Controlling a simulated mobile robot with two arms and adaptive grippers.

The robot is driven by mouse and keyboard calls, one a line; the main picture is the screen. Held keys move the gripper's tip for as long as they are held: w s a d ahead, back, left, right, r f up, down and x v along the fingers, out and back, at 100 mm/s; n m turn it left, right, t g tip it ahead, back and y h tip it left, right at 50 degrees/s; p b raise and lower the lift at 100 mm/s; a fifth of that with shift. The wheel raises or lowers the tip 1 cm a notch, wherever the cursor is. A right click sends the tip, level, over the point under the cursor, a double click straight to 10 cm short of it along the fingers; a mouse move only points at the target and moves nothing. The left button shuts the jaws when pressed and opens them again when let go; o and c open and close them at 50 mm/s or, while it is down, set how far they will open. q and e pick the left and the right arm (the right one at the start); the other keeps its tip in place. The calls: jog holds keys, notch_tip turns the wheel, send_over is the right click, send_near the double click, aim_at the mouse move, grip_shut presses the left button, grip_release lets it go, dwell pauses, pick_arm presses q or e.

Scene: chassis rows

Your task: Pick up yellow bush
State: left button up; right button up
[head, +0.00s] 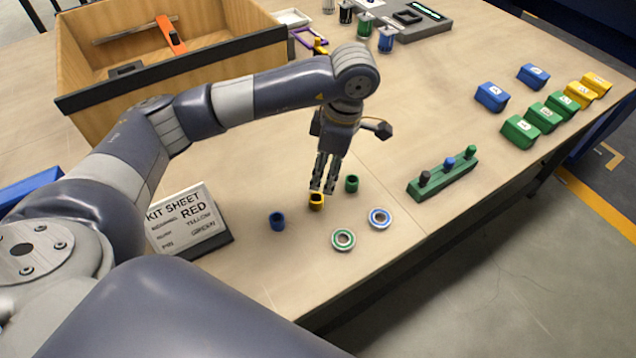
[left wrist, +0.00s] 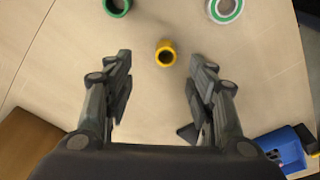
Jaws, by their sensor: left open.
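The yellow bush (head: 316,202) is a small hollow cylinder standing on the wooden table. My left gripper (head: 328,188) is above it, pointing down, with its fingertips close over the bush in the head view. In the left wrist view the yellow bush (left wrist: 166,53) lies ahead of the fingertips, roughly centred between the two fingers. The left gripper (left wrist: 160,75) is open and empty there. I cannot tell the exact height gap. My right gripper is not in view.
A green bush (head: 352,184) stands close right of the yellow one, and a blue bush (head: 277,222) stands to its left. A green ring (head: 343,240) and a blue ring (head: 379,219) lie in front. A kit sheet sign (head: 187,222) and a green pin rack (head: 442,180) flank them.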

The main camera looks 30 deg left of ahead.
pick_arm(q)
send_over(317, 197)
jog(key=d, duration=0.1)
notch_tip(317, 197, down, 4)
jog(key=shift+d+f, duration=0.1)
jog(key=shift+w+f+p, duration=0.1)
jog(key=shift+f+p, duration=0.2)
jog(key=f, duration=0.2)
jog(key=a+f+p, duration=0.1)
jog(key=f, duration=0.1)
jog(key=shift+s+f, duration=0.1)
jog(key=shift+s, duration=0.1)
jog(key=shift+a+f, duration=0.1)
jog(key=shift+f, duration=0.1)
jog(key=c, duration=0.7)
jog(key=shift+c, duration=0.8)
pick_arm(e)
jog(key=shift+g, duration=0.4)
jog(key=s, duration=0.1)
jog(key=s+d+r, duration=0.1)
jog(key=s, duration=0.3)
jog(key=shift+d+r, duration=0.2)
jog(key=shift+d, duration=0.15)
